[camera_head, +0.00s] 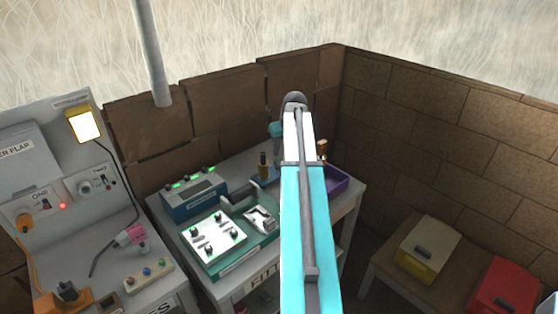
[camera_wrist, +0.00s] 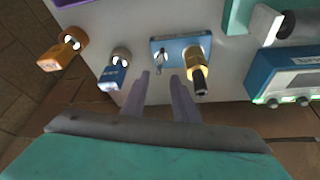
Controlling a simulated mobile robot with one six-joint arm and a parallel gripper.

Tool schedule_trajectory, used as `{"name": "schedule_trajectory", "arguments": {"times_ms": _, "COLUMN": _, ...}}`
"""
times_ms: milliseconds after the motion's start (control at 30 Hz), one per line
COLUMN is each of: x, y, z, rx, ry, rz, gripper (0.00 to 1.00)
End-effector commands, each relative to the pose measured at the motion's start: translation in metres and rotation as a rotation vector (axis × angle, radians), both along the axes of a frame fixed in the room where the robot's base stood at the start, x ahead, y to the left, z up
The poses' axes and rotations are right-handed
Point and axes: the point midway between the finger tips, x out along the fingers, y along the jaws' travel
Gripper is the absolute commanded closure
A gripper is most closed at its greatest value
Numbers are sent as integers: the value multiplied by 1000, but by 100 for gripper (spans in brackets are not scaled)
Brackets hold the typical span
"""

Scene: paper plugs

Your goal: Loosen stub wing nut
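In the wrist view a blue plate (camera_wrist: 174,45) holds a brass cylinder (camera_wrist: 196,68) with a dark end. A small silver piece (camera_wrist: 159,56) on its left part may be the stub wing nut; it is too small to be sure. My gripper (camera_wrist: 160,75) is open and empty, its two grey fingers apart and pointing at the plate. The silver piece appears just beyond and between the fingertips; I cannot tell the gap. In the head view the brass cylinder (camera_head: 263,165) stands at the bench's back, and my arm hides my gripper.
In the wrist view, a blue-tagged plug (camera_wrist: 116,66) and an orange-tagged plug (camera_wrist: 62,48) stand left of the plate. A blue device (camera_wrist: 285,75) is at right. In the head view a purple tray (camera_head: 337,181) lies right of my arm, and a green board (camera_head: 213,247) sits in front.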

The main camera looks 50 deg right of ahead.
Motion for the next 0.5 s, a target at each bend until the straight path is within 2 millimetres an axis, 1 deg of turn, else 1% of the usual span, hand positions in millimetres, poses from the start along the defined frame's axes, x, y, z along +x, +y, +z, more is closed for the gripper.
{"name": "schedule_trajectory", "arguments": {"times_ms": 500, "x": 19, "y": -8, "z": -48, "rx": 1, "ry": 1, "rz": -1, "gripper": 73}}
